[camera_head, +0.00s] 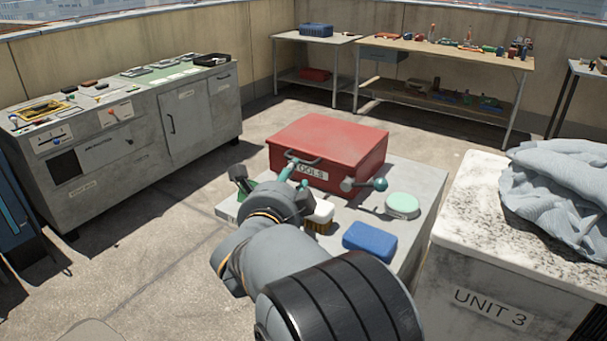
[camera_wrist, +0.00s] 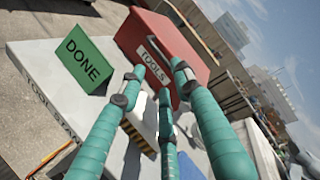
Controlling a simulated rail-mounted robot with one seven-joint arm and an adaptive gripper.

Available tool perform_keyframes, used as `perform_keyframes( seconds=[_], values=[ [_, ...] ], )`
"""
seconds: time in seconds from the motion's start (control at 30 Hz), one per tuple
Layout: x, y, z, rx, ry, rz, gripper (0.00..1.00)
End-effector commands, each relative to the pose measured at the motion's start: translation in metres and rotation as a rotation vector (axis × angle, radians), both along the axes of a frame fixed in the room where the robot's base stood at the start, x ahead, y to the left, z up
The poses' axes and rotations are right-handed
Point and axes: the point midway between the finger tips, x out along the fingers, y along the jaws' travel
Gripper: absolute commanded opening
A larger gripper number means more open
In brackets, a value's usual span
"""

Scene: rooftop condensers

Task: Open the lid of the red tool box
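The red tool box (camera_head: 335,140) stands on the grey stand in the head view, with its lid down. Its front carries a "TOOLS" label (camera_head: 311,171) and a handle (camera_head: 303,159) above it. My gripper (camera_head: 285,178) is in front of the box, near the handle's left side; contact cannot be told. In the wrist view my gripper (camera_wrist: 160,80) has its three teal fingers spread, with nothing held between them. The box (camera_wrist: 165,42) appears tilted beyond the fingertips, and the right finger partly hides its front.
The stand (camera_head: 420,185) also bears a green "DONE" card (camera_wrist: 84,58), a brush (camera_head: 320,214), a blue block (camera_head: 369,241) and a round mint-green item (camera_head: 402,204). The UNIT 3 condenser (camera_head: 500,290) with grey cloth stands right. A cabinet (camera_head: 190,115) stands left.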

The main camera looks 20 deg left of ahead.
Motion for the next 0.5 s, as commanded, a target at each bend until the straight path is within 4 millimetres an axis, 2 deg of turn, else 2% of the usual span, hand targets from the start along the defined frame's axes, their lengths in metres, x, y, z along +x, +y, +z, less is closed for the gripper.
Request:
perform_keyframes(
  seconds=[0.3,0.5],
  values=[
    [0.057,0.005,-0.008,-0.002,0.003,-0.002,0.33],
    [0.085,0.009,-0.013,-0.003,0.002,0.001,0.33]
  ],
)
